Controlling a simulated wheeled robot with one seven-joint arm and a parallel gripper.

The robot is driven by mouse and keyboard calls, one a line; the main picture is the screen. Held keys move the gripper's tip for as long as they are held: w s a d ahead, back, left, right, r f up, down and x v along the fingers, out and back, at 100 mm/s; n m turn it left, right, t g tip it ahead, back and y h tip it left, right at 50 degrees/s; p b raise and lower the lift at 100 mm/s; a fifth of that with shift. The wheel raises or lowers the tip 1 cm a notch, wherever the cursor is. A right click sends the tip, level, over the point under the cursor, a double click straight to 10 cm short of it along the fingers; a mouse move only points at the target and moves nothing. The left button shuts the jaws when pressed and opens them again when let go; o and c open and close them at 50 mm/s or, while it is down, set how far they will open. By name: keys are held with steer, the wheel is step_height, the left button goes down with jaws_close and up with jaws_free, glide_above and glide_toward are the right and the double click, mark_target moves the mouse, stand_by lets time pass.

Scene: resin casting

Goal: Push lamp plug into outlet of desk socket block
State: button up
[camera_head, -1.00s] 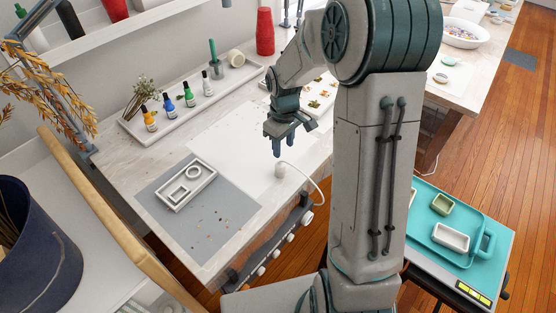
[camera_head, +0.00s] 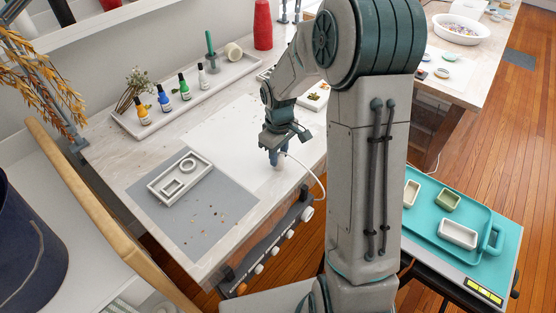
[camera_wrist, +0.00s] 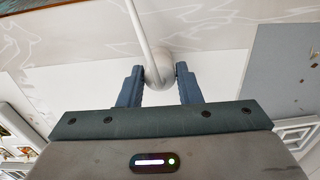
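The white lamp plug (camera_wrist: 160,74), with its white cable, is between my gripper's two blue fingers in the wrist view. The fingers fit snugly against both sides of it. In the head view my gripper (camera_head: 277,163) points down over the right part of the desk near its front edge, and hides most of the plug. The white cable (camera_head: 312,175) runs from there to the right and down over the desk edge. A dark strip with several round white pieces, apparently the desk socket block (camera_head: 273,241), runs along the desk's front edge; its outlets are too small to make out.
A grey mat (camera_head: 215,213) with a pale mould tray (camera_head: 160,189) lies left of my gripper. A long tray (camera_head: 128,127) of small bottles stands behind. A teal tray (camera_head: 480,266) with small dishes is at the right. White sheet area around my gripper is mostly clear.

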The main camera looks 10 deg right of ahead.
mark_target(279, 154)
steer(key=c, duration=0.3)
steer(key=shift+r+p, duration=1.85)
steer(key=shift+r, duration=0.7)
steer(key=shift+p, duration=0.35)
